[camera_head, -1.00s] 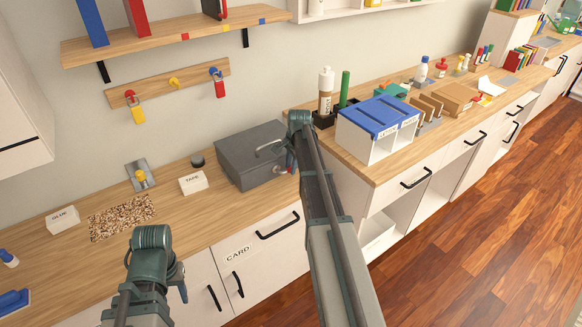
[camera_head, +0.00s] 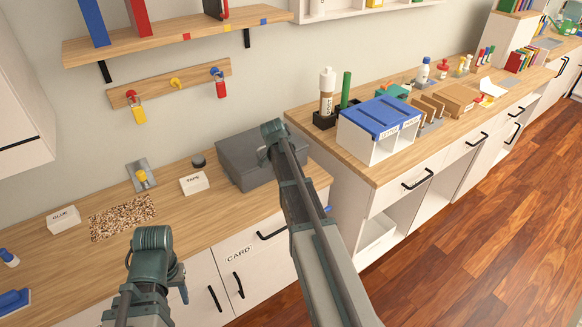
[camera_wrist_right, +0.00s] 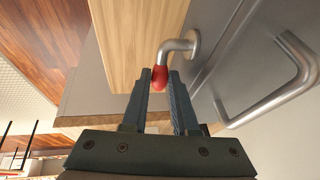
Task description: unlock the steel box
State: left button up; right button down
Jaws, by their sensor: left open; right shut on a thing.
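The grey steel box (camera_head: 236,152) sits on the wooden counter with its lid down. My right arm covers much of its front in the head view. In the right wrist view, the box's grey face carries a bent metal lever with a red tip (camera_wrist_right: 160,77) and a larger metal bar handle (camera_wrist_right: 290,85). My right gripper (camera_wrist_right: 160,84) is shut on the red tip of the lever. My left gripper (camera_head: 182,286) is open, low over the front of the counter at the left and away from the box; its fingers are mostly hidden by its wrist.
A TAPE box (camera_head: 194,183), a black round thing (camera_head: 198,161) and a metal plate with a yellow knob (camera_head: 142,177) are left of the steel box. A speckled mat (camera_head: 122,216) lies farther left. A higher counter (camera_head: 353,168) bounds the right side.

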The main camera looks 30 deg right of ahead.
jog(key=shift+s+a+f+h+b, duration=0.1)
jog(key=shift+a+h+b, duration=0.5)
jog(key=shift+h, duration=0.4)
jog(key=a+h+b, duration=0.1)
jog(key=h+b, duration=0.2)
jog(key=b, duration=0.1)
jog(key=a+t+h+b, duration=0.1)
jog(key=h+b, duration=0.1)
jog(key=b, duration=0.2)
jog(key=a+n+h+b, duration=0.1)
jog(key=h+b, duration=0.2)
jog(key=b, duration=0.2)
jog(key=shift+s+t+h, duration=0.1)
jog(key=shift+t+h, duration=0.2)
jog(key=shift+a+r+h+b, duration=0.25)
jog(key=shift+h+b, duration=0.35)
jog(key=shift+b, duration=0.5)
jog(key=c, duration=1)
grip_release()
jog(key=shift+r, duration=0.1)
jog(key=shift+n, duration=0.3)
jog(key=p+v, duration=0.1)
jog(key=v, duration=1.2)
jog(key=shift+s+a+p, duration=0.2)
jog(key=shift+a+p, duration=0.1)
jog(key=shift+a, duration=0.05)
